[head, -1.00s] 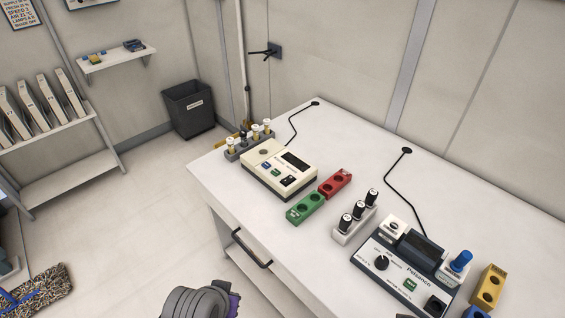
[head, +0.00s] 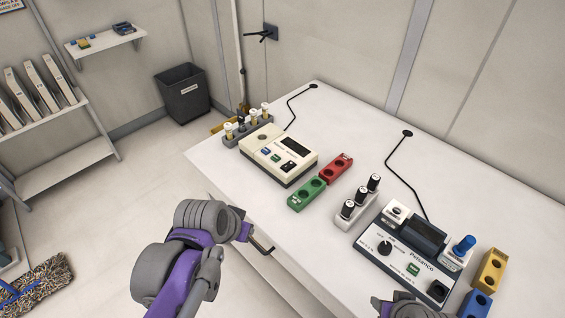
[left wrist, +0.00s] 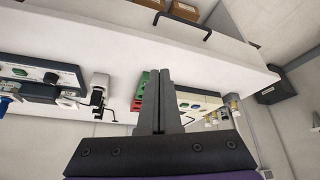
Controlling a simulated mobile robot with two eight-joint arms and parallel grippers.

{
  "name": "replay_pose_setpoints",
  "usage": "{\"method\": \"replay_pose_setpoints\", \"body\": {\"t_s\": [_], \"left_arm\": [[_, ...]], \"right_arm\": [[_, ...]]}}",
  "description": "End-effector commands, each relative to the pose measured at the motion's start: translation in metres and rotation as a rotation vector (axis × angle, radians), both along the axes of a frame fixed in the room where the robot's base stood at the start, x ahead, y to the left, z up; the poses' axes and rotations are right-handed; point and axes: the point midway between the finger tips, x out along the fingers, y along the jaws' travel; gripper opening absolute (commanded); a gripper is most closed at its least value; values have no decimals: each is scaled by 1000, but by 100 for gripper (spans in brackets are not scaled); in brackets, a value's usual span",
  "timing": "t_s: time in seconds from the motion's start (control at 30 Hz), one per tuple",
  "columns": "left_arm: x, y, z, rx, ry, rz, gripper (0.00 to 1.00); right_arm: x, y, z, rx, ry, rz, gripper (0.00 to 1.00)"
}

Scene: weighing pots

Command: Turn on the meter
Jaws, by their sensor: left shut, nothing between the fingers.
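Two bench devices could be the meter. A cream device (head: 278,155) with a dark display and small blue, green and black buttons stands at the left. A white and dark grey device (head: 405,258) marked Peltanco, with a black knob, a green button and a black switch, stands at the right. Both displays look dark. My left gripper (left wrist: 158,75) is shut and empty. It is near the bench's front edge, apart from both devices; my left wrist partly hides the drawer handle. Only a bit of my right arm shows at the bottom edge.
Green (head: 306,194) and red (head: 336,168) two-hole blocks and a rack of black-capped vials (head: 357,205) stand between the devices. Another vial rack (head: 247,131) is behind the cream device. Yellow (head: 489,270) and blue blocks are at the right. The bench's front left is clear.

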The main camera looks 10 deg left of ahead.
Motion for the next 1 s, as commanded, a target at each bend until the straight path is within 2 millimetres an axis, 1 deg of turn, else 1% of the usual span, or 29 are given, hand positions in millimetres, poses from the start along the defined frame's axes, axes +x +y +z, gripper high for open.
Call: {"method": "replay_pose_setpoints", "body": {"t_s": [0.03,0.07,0.1,0.17,0.2,0.27,0.3,0.4,0.43,0.53,0.63,0.73,1.0], "left_arm": [[31,-1,12,-8,-8,-39,0],[48,-2,18,-12,-15,-68,0],[70,-3,26,-18,-25,-105,0],[103,-3,34,-25,-43,-159,0],[125,-3,38,-29,-57,-195,0],[155,-3,43,-35,-78,-244,0],[173,-1,45,-38,-93,-274,0],[212,1,46,-42,-127,-337,0],[220,2,46,-42,-136,-351,0],[242,4,46,-43,-160,-389,0],[253,5,45,-42,-173,-408,0],[256,6,45,-43,-177,-415,0],[256,5,45,-42,-177,-415,0]], "right_arm": [[0,0,-1,0,0,0,50],[0,0,-1,0,1,0,50],[0,0,-2,0,1,0,50],[-1,0,-2,0,1,0,50],[-1,0,-3,0,1,0,50],[-1,0,-3,0,2,0,50],[-1,0,-3,0,2,0,50],[-1,0,-4,0,2,0,50],[-1,0,-4,0,2,0,50],[-1,0,-4,0,2,0,50],[-1,0,-4,0,3,0,50],[-1,0,-4,0,3,0,50],[-1,0,-4,0,3,0,50]]}}
